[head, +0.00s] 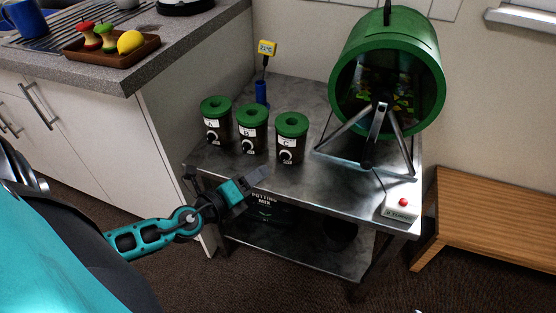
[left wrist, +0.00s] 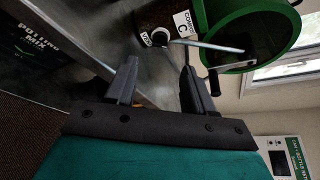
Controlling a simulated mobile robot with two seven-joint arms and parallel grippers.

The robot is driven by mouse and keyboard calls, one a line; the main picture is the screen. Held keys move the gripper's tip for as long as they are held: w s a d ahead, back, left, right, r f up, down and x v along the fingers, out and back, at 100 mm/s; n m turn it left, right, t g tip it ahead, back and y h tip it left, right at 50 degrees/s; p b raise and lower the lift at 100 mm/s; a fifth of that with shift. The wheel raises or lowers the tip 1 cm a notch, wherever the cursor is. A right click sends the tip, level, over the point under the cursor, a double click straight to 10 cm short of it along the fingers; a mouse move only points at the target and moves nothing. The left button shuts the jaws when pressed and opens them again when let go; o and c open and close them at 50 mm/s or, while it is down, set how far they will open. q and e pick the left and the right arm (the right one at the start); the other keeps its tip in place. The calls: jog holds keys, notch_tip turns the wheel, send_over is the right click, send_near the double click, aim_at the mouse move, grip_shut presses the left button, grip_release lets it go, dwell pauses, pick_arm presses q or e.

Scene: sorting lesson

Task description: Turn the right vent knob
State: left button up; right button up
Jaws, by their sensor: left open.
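Three dark canisters with green lids stand in a row on the metal table, labelled A (head: 216,125), B (head: 252,132) and C (head: 292,128). My left gripper (head: 262,173) is open and empty, in front of canisters B and C and apart from the knob. In the left wrist view the space between its fingertips (left wrist: 159,66) lines up with the knob. My right gripper is not in view.
A green drum (head: 432,75) on metal legs stands right of canister C. A box with a red button (head: 401,207) sits at the table's front right. A potting mix bag (head: 268,208) is on the lower shelf.

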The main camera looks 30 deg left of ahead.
aim_at(281, 160)
pick_arm(q)
jog(key=x, duration=0.9)
jog(key=shift+w, duration=0.1)
grip_shut()
dwell(0.4)
